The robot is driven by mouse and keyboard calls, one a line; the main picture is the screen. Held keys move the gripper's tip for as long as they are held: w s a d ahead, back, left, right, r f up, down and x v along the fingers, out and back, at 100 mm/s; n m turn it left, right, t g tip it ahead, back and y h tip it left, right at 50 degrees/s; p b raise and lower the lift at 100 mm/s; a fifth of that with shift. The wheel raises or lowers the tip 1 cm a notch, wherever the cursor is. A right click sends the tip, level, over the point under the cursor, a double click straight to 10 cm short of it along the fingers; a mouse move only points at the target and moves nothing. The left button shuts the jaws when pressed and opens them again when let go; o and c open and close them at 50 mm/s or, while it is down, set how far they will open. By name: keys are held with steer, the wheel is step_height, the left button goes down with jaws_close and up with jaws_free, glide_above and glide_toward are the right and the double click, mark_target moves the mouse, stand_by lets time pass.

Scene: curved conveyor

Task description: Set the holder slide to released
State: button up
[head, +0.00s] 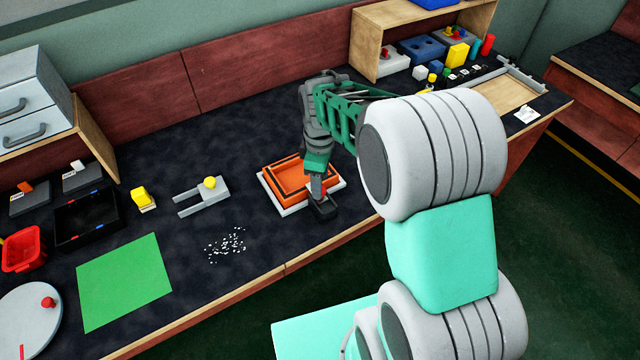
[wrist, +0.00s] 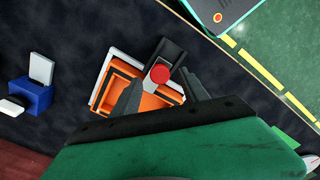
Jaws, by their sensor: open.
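An orange tray (head: 275,178) sits on a white base plate on the dark bench; it also shows in the wrist view (wrist: 118,80). A dark slide piece (head: 325,209) lies at the tray's front right corner. In the wrist view this dark piece (wrist: 172,50) carries a round red knob (wrist: 160,73), which I take to be the holder slide's knob. My gripper (head: 317,192) points down over this corner. In the wrist view my gripper (wrist: 158,92) is open, with the red knob between its fingers. I cannot tell whether either finger touches it. The head view hides the knob.
A grey fork-shaped fixture with a yellow knob (head: 209,183) lies left of the tray. A green mat (head: 125,281), black bin (head: 88,216) and red bin (head: 22,250) are farther left. A wooden shelf (head: 366,49) and small blocks stand at the back right. White bits lie before the fixture.

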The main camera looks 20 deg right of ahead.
step_height(320, 180, down, 2)
steer(key=shift+f, duration=0.15)
jaws_close()
stand_by(0.5)
stand_by(0.9)
